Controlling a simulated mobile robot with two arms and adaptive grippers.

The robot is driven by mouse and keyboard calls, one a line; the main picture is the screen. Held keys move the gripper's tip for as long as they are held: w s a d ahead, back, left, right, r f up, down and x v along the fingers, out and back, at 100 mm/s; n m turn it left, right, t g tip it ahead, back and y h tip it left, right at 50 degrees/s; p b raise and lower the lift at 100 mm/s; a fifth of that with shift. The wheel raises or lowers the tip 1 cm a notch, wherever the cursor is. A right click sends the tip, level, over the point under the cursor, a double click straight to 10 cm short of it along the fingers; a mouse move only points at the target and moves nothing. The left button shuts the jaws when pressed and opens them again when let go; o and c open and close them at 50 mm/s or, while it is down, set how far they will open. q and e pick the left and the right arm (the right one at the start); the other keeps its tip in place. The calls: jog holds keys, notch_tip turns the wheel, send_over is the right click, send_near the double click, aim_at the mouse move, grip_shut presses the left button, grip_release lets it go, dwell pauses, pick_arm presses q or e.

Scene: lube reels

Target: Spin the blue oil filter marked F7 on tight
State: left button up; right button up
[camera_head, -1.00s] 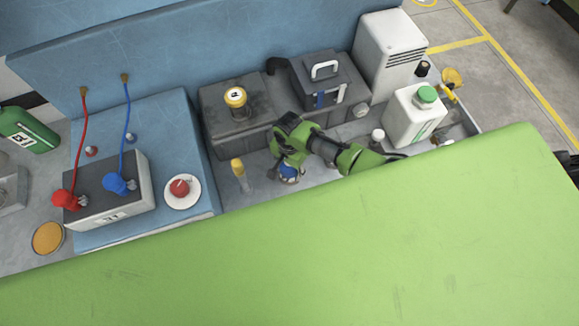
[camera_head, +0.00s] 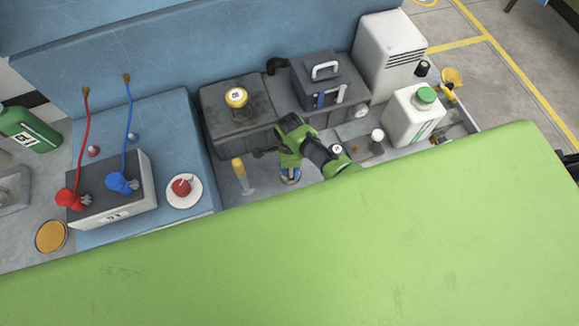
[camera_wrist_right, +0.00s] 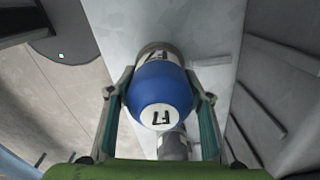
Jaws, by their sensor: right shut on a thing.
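The blue oil filter marked F7 (camera_wrist_right: 162,90) sits between the two fingers of my right gripper (camera_wrist_right: 160,98) in the right wrist view. Its rounded blue end with a white F7 label faces the camera, and a pale band with another marking lies behind it. The gripper is shut on the filter's sides. Whether the filter's far end touches a mount or thread is hidden. My left gripper is not in view.
A yellow-topped cylinder (camera_head: 239,170) stands left of my right gripper. A white jug with a green lid (camera_head: 414,115) stands right. A large green surface (camera_head: 330,240) fills the foreground.

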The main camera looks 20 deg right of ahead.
jog(key=o, duration=1.4)
